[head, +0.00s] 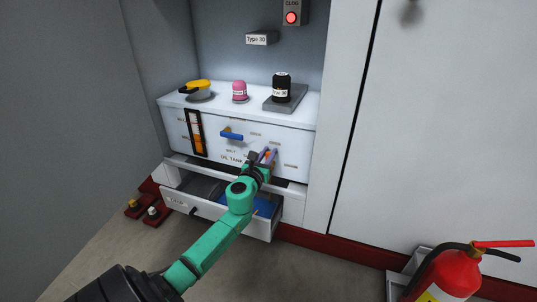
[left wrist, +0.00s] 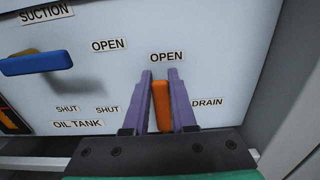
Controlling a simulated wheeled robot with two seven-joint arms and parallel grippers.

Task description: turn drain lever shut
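The drain lever is an orange handle (left wrist: 161,105) on the white oil tank front (head: 215,150), beside the DRAIN label (left wrist: 207,102). It stands upright below an OPEN label (left wrist: 167,57). My left gripper (left wrist: 161,78) has its purple fingers on either side of the lever, with almost no gap, and looks shut on it. In the head view my left gripper (head: 266,155) is at the lower right of the tank front and hides most of the lever. My right gripper is in neither view.
A blue suction lever (left wrist: 36,63) is to the left, lying level. An open drawer (head: 225,213) juts out below the tank. A red extinguisher (head: 455,272) is at the lower right.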

